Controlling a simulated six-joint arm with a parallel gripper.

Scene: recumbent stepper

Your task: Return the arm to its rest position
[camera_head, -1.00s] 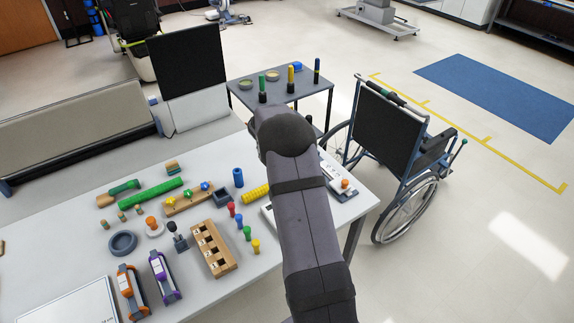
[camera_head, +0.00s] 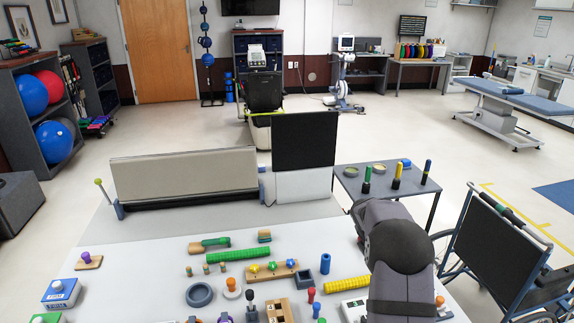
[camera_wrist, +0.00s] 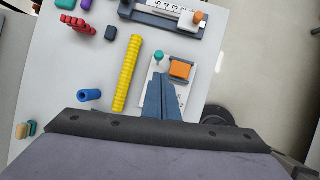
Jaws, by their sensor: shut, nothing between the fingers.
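My arm (camera_head: 402,262) rises from the bottom right in the head view, its dark rounded joint over the back right part of the white table (camera_head: 130,262). My gripper is hidden there. In the wrist view my gripper's blue-grey fingers (camera_wrist: 162,84) are together with nothing between them. They point over the table and overlap a white board with an orange block (camera_wrist: 180,69) and a teal knob. I cannot tell the height above it. A yellow ribbed rod (camera_wrist: 127,73) and a blue cylinder (camera_wrist: 89,95) lie left of the fingers, apart from them.
A side table (camera_head: 388,186) with coloured upright posts stands behind my arm. A wheelchair (camera_head: 497,250) is close on the right. A black panel (camera_head: 304,140) and a beige panel (camera_head: 185,174) stand behind the table. Many small therapy pieces cover the table's middle. Open floor lies beyond.

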